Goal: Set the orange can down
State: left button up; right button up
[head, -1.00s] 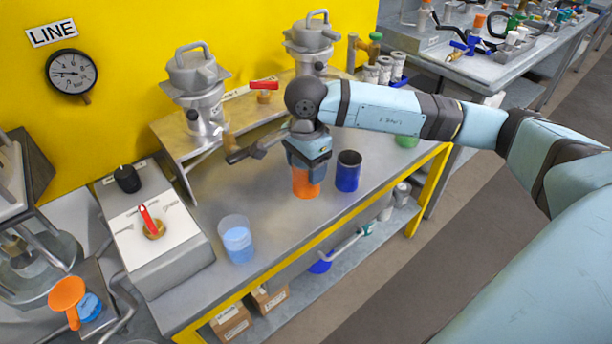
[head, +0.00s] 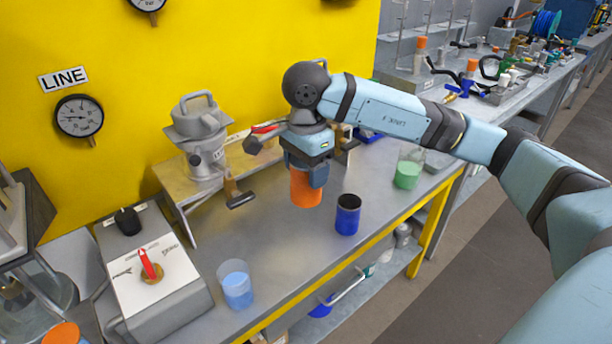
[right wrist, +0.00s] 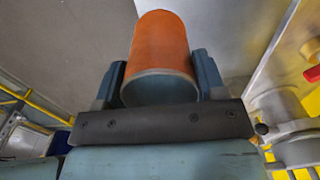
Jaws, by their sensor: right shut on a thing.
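The orange can (head: 305,190) hangs upright below my right gripper (head: 305,172) over the bench top (head: 275,235). My right gripper is shut on its upper part, with one finger on each side. In the head view the can looks clear of the bench, but its height is hard to judge. In the right wrist view the orange can (right wrist: 161,50) sits between the two fingers (right wrist: 160,82). My left gripper is not in view.
A dark blue can (head: 347,215) stands right and in front of the orange can. A beaker of blue liquid (head: 236,286) is at front left, and one of green liquid (head: 407,174) at back right. A raised shelf with a metal vessel (head: 203,150) stands left.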

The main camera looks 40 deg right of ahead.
jog(key=shift+r, duration=0.45)
jog(key=shift+a+n, duration=0.15)
jog(key=shift+n, duration=0.25)
jog(key=n, duration=0.1)
jog(key=a+n, duration=0.1)
jog(key=shift+a+f+n, duration=0.1)
jog(key=shift+f+n, duration=0.25)
jog(key=shift+n, duration=0.05)
jog(key=a+f+n, duration=0.3)
jog(key=a+n, duration=0.3)
jog(key=n, duration=0.8)
pick_arm(q)
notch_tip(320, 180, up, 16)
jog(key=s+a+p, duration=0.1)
jog(key=p, duration=1.9)
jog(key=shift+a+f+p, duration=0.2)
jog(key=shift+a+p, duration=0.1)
jog(key=shift+p, duration=0.1)
pick_arm(e)
notch_tip(320, 180, up, 9)
jog(key=s, duration=0.2)
jog(key=shift+s+d, duration=0.2)
jog(key=shift+d, duration=0.1)
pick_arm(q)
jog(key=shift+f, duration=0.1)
